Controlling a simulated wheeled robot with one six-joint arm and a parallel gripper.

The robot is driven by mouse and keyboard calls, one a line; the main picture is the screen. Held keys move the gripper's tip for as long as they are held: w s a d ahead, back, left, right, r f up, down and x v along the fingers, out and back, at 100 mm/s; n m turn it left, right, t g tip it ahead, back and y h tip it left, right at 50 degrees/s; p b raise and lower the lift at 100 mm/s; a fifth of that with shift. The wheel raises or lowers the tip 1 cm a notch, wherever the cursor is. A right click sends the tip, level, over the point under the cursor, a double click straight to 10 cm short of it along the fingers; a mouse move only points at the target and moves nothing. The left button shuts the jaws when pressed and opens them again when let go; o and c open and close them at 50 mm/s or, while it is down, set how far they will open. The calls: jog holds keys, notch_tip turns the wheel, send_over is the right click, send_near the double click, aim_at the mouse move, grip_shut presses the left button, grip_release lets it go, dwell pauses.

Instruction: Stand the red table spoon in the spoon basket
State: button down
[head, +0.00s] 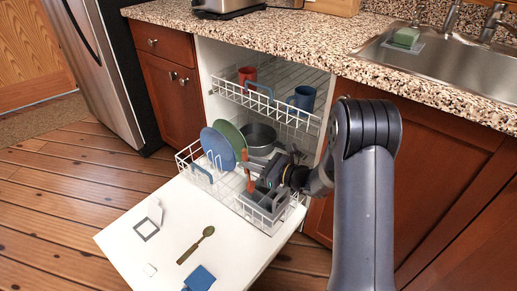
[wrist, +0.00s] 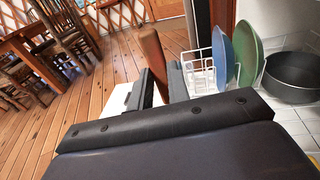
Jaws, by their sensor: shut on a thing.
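The red table spoon (head: 247,172) is upright or nearly so between the jaws of my gripper (head: 258,169), above the front of the lower dishwasher rack. In the wrist view its reddish-brown handle (wrist: 153,50) rises beyond the fingers, leaning slightly. My gripper (wrist: 163,88) is shut on it. The grey spoon basket (head: 256,207) is at the right front of the lower rack, below my gripper and a little to the right of the spoon. My gripper and arm hide part of the basket. The spoon's lower end looks clear of the basket, but the exact gap cannot be told.
The lower rack (head: 199,177) holds a blue plate (head: 215,147), a green plate (head: 232,138) and a pot (head: 258,137). A red mug (head: 247,75) and blue mug (head: 302,98) stand in the upper rack. An olive spoon (head: 195,246) and blue item (head: 200,279) lie on the open door (head: 237,262).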

notch_tip(320, 180, down, 12)
jog(key=w+d+m+t+b, duration=0.1)
jog(key=w+t+b, duration=0.1)
jog(key=b, duration=0.7)
jog(key=shift+w+d+f+m+t+h, duration=0.25)
jog(key=shift+w+d+m+t+h, duration=0.05)
jog(key=shift+w+d+m+t, duration=0.1)
dwell(0.5)
jog(key=shift+a, duration=0.1)
jog(key=c, duration=1.3)
grip_release()
jog(key=shift+o, duration=0.2)
jog(key=r+p+v, duration=0.1)
jog(key=p+v, duration=0.2)
jog(key=v, duration=0.7)
jog(key=shift+d+r, duration=0.4)
jog(key=shift+w, duration=0.2)
